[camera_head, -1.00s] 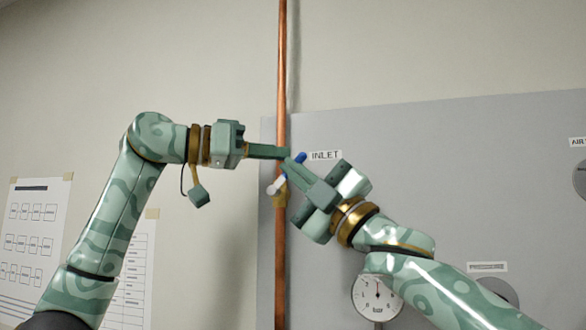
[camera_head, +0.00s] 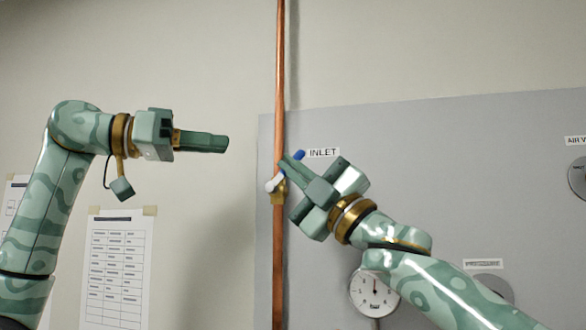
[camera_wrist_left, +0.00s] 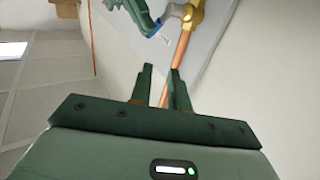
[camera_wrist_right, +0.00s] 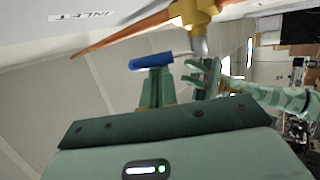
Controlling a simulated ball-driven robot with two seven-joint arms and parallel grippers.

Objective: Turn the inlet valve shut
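The inlet valve sits on the vertical copper pipe, with a brass body (camera_head: 278,198), a pale metal part and a blue handle (camera_head: 299,155) slanting up to the right beside the INLET label. My right gripper (camera_head: 287,164) has its fingers at the handle, partly hiding it. My left gripper (camera_head: 226,143) is left of the pipe, clear of the valve. The left wrist view shows its fingers (camera_wrist_left: 160,70) apart and empty.
The copper pipe (camera_head: 280,80) runs vertically past the grey panel's (camera_head: 430,130) left edge. Paper sheets (camera_head: 117,265) hang on the left wall. The space between my left gripper and the pipe is clear.

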